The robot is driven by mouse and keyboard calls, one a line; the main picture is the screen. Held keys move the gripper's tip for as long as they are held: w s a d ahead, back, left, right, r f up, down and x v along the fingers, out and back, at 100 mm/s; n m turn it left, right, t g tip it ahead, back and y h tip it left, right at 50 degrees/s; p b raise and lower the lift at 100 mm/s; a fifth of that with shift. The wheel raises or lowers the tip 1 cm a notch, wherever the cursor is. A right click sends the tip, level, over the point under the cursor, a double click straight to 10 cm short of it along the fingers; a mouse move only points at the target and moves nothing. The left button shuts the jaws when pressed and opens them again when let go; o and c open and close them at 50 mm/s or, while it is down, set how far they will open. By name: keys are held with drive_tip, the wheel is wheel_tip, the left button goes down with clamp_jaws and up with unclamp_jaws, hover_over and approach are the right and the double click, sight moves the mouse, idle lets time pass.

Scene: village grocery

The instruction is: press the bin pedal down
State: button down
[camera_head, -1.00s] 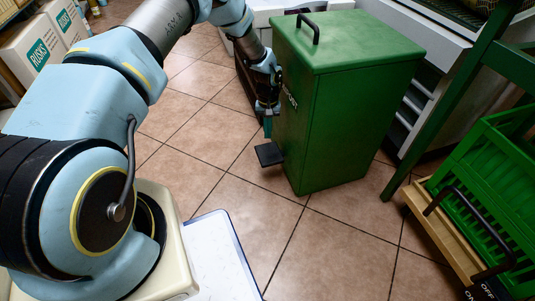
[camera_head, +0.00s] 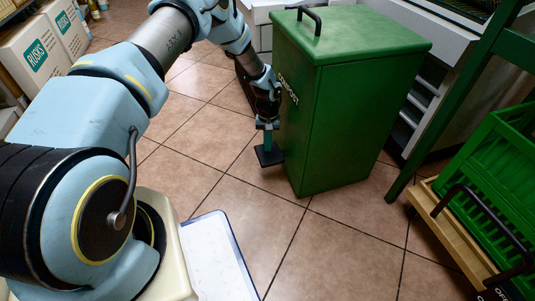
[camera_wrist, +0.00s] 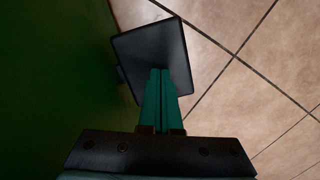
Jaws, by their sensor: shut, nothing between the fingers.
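The green bin (camera_head: 345,120) stands upright on the tiled floor, its lid (camera_head: 350,38) closed with a black handle on top. The black pedal (camera_head: 268,157) sticks out from the bin's left side, low down. It shows in the wrist view as a dark square plate (camera_wrist: 140,52). My gripper (camera_head: 267,146) is shut and empty, pointing down right over the pedal. In the wrist view the teal fingertips (camera_wrist: 160,74) lie together over the pedal plate. They look to be at or very near its top; contact cannot be told for sure.
White boxes marked RUSKS (camera_head: 36,55) stand at the far left. White shelving is behind the bin. The floor (camera_head: 330,245) in front is clear.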

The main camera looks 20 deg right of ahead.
drive_tip(key=shift+f, duration=0.15)
drive_tip(key=shift+f+b, duration=1.5)
drive_tip(key=shift+f, duration=0.75)
drive_tip(key=shift+r, duration=0.1)
drive_tip(key=w, duration=0.1)
drive_tip(key=w+d+b, duration=0.1)
drive_tip(key=shift+w+d+r+b, duration=0.2)
drive_tip(key=shift+w+r+b, duration=0.1)
drive_tip(key=shift+r, duration=0.4)
wheel_tip(320, 180, up, 10)
drive_tip(key=p, duration=0.4)
